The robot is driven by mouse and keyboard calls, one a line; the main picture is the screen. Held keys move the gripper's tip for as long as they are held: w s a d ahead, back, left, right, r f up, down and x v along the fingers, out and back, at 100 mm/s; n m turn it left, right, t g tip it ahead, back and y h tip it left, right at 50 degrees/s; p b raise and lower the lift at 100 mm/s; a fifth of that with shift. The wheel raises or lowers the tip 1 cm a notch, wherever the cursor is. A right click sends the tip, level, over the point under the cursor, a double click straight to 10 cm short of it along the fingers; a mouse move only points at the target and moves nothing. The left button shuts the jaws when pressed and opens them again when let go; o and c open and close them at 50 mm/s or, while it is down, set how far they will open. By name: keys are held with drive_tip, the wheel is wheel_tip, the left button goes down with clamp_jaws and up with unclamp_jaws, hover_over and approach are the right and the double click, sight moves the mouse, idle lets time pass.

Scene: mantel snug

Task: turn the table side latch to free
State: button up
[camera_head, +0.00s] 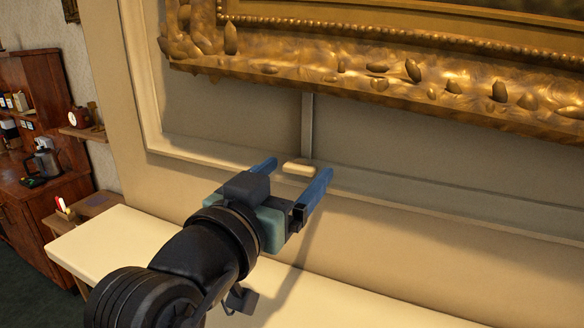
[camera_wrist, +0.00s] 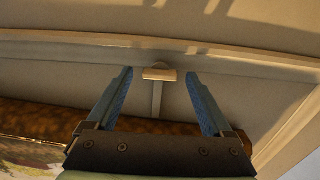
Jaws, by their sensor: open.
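A small cream latch piece (camera_head: 299,166) sits at the lower end of a thin grey upright bar (camera_head: 307,125) on the wall panel, below the gold picture frame. My gripper (camera_head: 298,170) is open, its two blue fingers apart and pointing at the wall. In the head view the latch piece shows between the fingertips. In the wrist view the latch piece (camera_wrist: 160,75) also lies between the fingers, with the bar (camera_wrist: 156,100) running down from it. I see gaps on both sides and no clear contact. How far the fingertips are from the wall is unclear.
The ornate gold frame (camera_head: 350,72) juts out above the latch. A pale moulding (camera_head: 430,200) runs along the wall beside it. A cream ledge (camera_head: 130,250) lies below my arm. A wooden cabinet (camera_head: 35,130) with a coffee maker (camera_head: 45,158) stands far left.

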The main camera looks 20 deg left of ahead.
clamp_jaws()
idle(0.4)
drive_tip(key=shift+m+b, duration=0.4)
drive_tip(key=shift+b, duration=0.05)
drive_tip(key=m+b, duration=0.2)
drive_tip(key=shift+f+m+b, duration=0.15)
drive_tip(key=shift+m+b, duration=0.2)
drive_tip(key=shift+m, duration=0.05)
drive_tip(key=m+b, duration=0.4)
drive_tip(key=m, duration=0.1)
drive_tip(key=shift+d, duration=0.1)
drive_tip(key=m+b, duration=0.4)
drive_tip(key=m, duration=0.1)
drive_tip(key=shift+m+b, duration=0.35)
drive_tip(key=shift+m, duration=0.05)
drive_tip(key=shift+m+b, duration=1.1)
drive_tip(key=shift+m, duration=0.7)
